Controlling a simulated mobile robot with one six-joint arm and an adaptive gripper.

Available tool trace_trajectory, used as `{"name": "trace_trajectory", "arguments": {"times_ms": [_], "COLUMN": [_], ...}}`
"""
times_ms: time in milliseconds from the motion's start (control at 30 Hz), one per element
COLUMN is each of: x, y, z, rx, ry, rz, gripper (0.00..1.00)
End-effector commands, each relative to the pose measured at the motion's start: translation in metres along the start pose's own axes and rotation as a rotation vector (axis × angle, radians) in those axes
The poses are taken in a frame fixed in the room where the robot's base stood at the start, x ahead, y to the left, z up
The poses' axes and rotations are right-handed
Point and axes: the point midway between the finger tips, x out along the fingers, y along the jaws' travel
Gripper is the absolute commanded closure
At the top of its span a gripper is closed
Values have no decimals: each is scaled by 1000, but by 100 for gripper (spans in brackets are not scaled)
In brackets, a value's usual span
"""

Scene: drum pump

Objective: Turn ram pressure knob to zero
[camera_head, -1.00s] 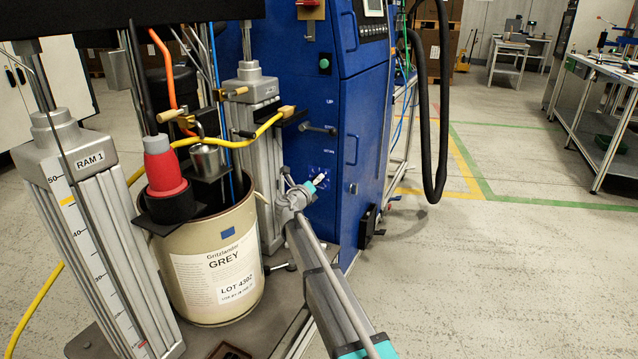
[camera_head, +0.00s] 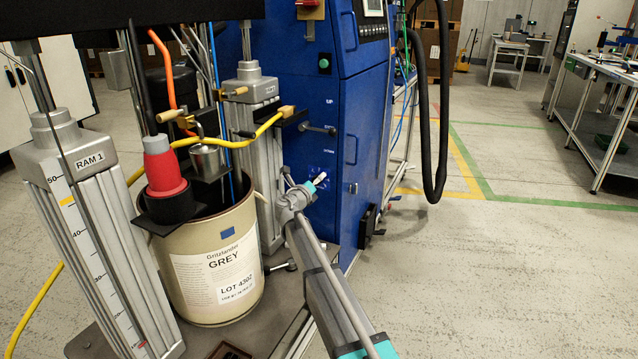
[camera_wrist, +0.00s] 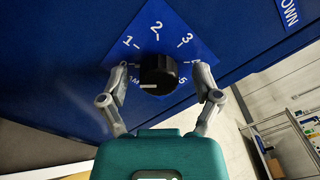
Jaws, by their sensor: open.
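The ram pressure knob (camera_wrist: 158,74) is round and black, in the middle of a blue diamond-shaped dial plate (camera_wrist: 174,26) with white numbers 1, 2, 3 and 5 legible. A light mark shows on the knob's lower left, toward partly hidden lettering. In the wrist view, my gripper (camera_wrist: 160,78) is open, with one finger on each side of the knob and a visible gap to each. In the head view, my gripper (camera_head: 310,187) is at the front of the blue cabinet (camera_head: 362,110), and the knob is hidden behind it.
A yellow hose (camera_head: 235,143) crosses above the drum. A black hose (camera_head: 443,110) hangs right of the cabinet.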

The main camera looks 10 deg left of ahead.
Motion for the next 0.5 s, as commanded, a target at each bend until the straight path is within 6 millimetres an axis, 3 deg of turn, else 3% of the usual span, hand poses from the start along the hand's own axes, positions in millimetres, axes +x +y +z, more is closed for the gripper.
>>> {"name": "trace_trajectory", "arguments": {"times_ms": [267,500], "x": [-19,-51], "y": [-1,-1], "z": [-1,-1], "rx": [0,0], "ry": [-1,-1], "rz": [1,1], "gripper": [18,18]}}
